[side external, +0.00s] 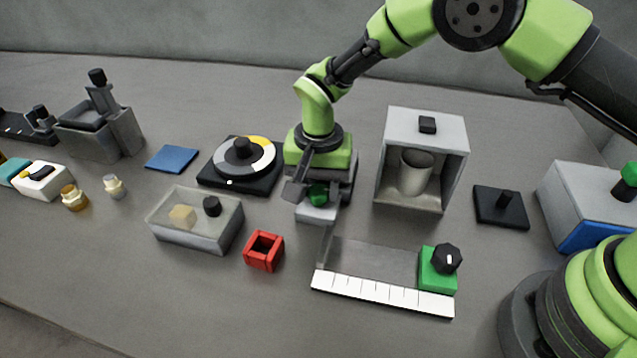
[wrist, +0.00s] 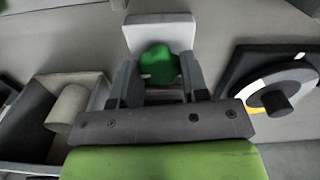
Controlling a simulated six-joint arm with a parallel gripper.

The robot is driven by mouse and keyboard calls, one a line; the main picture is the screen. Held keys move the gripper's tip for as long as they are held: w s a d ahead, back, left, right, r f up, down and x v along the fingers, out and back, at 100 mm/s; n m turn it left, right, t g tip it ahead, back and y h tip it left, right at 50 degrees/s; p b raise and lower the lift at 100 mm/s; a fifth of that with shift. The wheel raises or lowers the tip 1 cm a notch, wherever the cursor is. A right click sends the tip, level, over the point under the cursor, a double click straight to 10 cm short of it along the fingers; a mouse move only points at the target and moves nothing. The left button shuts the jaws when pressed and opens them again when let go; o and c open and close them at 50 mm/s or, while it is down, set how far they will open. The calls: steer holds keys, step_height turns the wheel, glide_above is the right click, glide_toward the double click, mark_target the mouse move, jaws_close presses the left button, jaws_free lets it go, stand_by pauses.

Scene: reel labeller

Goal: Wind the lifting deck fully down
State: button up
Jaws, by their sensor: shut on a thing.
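My gripper (side external: 316,190) is shut on a green knob (side external: 319,197) that sits on a small pale block (side external: 317,214) at the middle of the table. In the wrist view the green knob (wrist: 158,62) is between the two fingers, with the pale block (wrist: 160,30) behind it. Nothing is plainly marked as the lifting deck. A grey unit (side external: 88,143) at the back left has a dark flat top and a column with a black knob (side external: 97,76); it may be the deck, and its height cannot be judged. My gripper is far to its right.
A black dial base (side external: 208,178) stands close left of my gripper, and an open grey box with a cup (side external: 416,172) close right. In front are a clear-lidded box (side external: 190,240), a red open cube (side external: 264,251) and a white scale with a slider (side external: 380,291). The front left is clear.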

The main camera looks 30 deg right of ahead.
steer(key=n, duration=0.3)
steer(key=shift+n, duration=2)
steer(key=o, duration=0.9)
steer(key=shift+d, duration=0.1)
steer(key=shift+d, duration=0.1)
